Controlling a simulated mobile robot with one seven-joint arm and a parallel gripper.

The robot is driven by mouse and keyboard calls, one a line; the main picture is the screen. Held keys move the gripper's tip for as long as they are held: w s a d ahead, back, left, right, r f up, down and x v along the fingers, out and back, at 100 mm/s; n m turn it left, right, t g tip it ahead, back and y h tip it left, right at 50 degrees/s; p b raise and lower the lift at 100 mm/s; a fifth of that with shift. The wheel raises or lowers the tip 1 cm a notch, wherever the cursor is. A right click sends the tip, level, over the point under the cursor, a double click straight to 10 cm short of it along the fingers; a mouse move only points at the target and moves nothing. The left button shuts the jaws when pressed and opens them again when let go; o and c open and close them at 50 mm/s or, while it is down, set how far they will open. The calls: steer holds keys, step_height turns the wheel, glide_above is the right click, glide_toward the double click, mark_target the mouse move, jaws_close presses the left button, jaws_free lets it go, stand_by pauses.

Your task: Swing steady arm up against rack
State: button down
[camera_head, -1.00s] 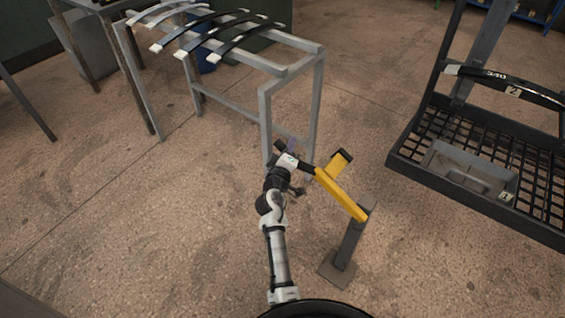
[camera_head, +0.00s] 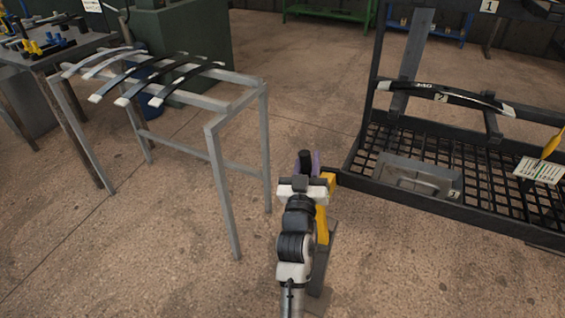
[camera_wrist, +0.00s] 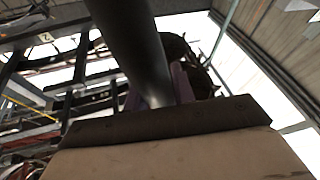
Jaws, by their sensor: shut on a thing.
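The yellow steady arm (camera_head: 322,222) stands on a dark post (camera_head: 322,262), right of and partly behind my arm in the head view. Its far end has a dark tip close to the near left corner of the black rack (camera_head: 352,160); I cannot tell whether they touch. My gripper (camera_head: 307,164), with purple fingers, is shut on the upright dark handle (camera_head: 305,157) of the steady arm. In the wrist view the handle (camera_wrist: 140,45) is a thick dark bar beside a purple finger. Much of the yellow arm is hidden by my arm.
The rack's mesh base holds a grey tray (camera_head: 418,175), and a dark curved spring (camera_head: 445,95) hangs above it. A grey stand (camera_head: 215,160) with several springs is on the left. Floor between stand and rack is open.

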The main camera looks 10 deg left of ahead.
steer(key=s+d+m+h, duration=0.2)
steer(key=d+m, duration=0.1)
steer(key=d, duration=0.3)
steer(key=shift+d+r+m, duration=0.25)
steer(key=shift+r+m, duration=0.05)
steer(key=shift+r, duration=0.15)
steer(key=shift+s, duration=0.1)
steer(key=c, duration=1.2)
jaws_free()
steer(key=shift+d, duration=0.2)
steer(key=shift+o, duration=0.2)
steer(key=shift+a+f, duration=0.1)
step_height(320, 180, up, 20)
steer(key=p, duration=0.2)
